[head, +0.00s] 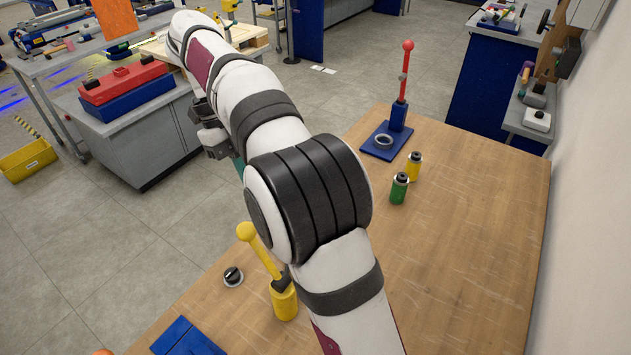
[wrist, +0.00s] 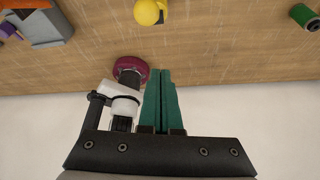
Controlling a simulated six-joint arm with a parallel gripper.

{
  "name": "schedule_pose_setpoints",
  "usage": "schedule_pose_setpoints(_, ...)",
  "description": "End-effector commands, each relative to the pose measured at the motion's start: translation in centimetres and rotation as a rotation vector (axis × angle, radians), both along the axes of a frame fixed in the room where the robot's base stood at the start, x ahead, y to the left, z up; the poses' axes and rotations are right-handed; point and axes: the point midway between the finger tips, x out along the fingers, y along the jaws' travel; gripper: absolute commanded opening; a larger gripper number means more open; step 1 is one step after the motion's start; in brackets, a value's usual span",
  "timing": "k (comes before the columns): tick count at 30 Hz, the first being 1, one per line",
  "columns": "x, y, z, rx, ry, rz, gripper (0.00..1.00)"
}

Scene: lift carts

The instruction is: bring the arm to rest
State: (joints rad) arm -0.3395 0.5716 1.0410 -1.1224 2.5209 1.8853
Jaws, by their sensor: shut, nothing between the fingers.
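My gripper (wrist: 160,73) shows in the wrist view with its two green fingers shut against each other and nothing between them. Its fingertips point at the wooden table (wrist: 225,58), with pale floor or wall below in the picture. In the head view my white arm reaches up and to the left from the bottom edge. There my gripper (head: 239,168) is mostly hidden behind the arm, with only a bit of green finger showing. It appears apart from the objects on the table.
The yellow lever (head: 284,300) stands close beside my arm, next to a black-topped dial (head: 233,276). Green (head: 399,188) and yellow (head: 414,165) cylinders and a red lever (head: 404,75) on a blue base stand to the right. The table's right front is clear.

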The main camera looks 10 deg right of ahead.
Motion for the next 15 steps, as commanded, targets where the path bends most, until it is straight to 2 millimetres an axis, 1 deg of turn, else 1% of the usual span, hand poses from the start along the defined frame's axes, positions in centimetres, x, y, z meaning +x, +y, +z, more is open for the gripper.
schedule_pose_setpoints(1,-0.3,-1.4,0.9,-0.001,-0.003,-0.007,0.0)
schedule_pose_setpoints(3,-0.6,-3.3,2.0,-0.001,-0.003,-0.008,0.0)
schedule_pose_setpoints(6,-1.0,-5.5,3.3,-0.001,-0.002,-0.008,0.0)
schedule_pose_setpoints(10,-1.3,-7.2,4.3,-0.002,0.0,-0.006,0.0)
schedule_pose_setpoints(12,-1.4,-7.7,4.6,-0.003,0.0,-0.005,0.0)
schedule_pose_setpoints(15,-1.5,-7.8,4.7,-0.002,0.001,-0.006,0.0)
